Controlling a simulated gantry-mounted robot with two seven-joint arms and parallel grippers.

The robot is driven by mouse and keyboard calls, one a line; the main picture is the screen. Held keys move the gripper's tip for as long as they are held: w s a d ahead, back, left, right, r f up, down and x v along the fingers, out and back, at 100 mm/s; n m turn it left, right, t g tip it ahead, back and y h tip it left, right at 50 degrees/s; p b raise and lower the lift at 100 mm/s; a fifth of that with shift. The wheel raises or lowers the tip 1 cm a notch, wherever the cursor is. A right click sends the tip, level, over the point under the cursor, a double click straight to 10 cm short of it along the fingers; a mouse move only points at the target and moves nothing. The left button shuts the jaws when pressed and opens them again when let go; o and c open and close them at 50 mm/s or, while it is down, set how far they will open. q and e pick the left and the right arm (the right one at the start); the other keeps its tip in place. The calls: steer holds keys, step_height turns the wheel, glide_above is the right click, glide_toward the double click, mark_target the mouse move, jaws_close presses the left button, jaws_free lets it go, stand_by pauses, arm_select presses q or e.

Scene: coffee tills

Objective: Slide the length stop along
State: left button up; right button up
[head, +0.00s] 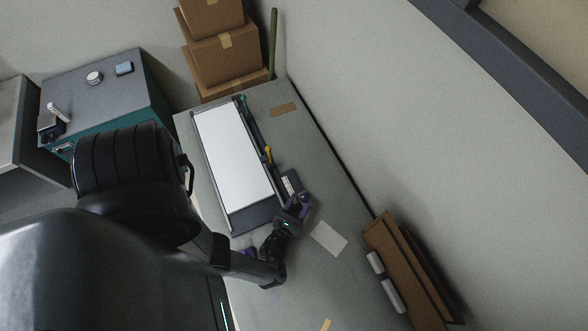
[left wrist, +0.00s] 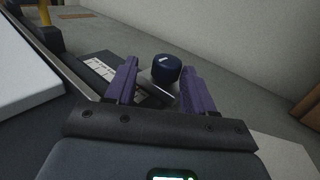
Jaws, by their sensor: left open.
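The length stop looks to be the dark block (head: 289,183) with a white printed label, beside the long rail (head: 252,130) of the board. In the left wrist view the dark block (left wrist: 98,68) lies left of my fingers, its label partly hidden by the left finger. A round dark blue knob (head: 305,198) sits at its near end; it also shows in the left wrist view (left wrist: 166,68). My left gripper (head: 298,205) is open, its purple fingers (left wrist: 160,82) on either side of the knob's line. Whether they touch it I cannot tell. My right gripper is not in view.
A white panel (head: 233,155) lies on the dark bed left of the rail. A yellow part (head: 267,154) stands farther along the rail. A pale sheet (head: 329,238) lies on the grey table (head: 340,205). Cardboard boxes (head: 225,60) and brown boards (head: 400,262) stand at the edges.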

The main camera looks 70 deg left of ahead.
arm_select(q)
steer(key=shift+x, duration=1.2)
steer(key=shift+c, duration=0.3)
steer(key=shift+s, duration=0.2)
steer(key=c, duration=0.8)
steer(key=shift+a, duration=0.15)
steer(key=shift+a, duration=0.15)
steer(key=o, duration=1.1)
steer(key=shift+s+a, duration=0.1)
steer(key=shift+a, duration=0.05)
steer(key=shift+c, duration=0.2)
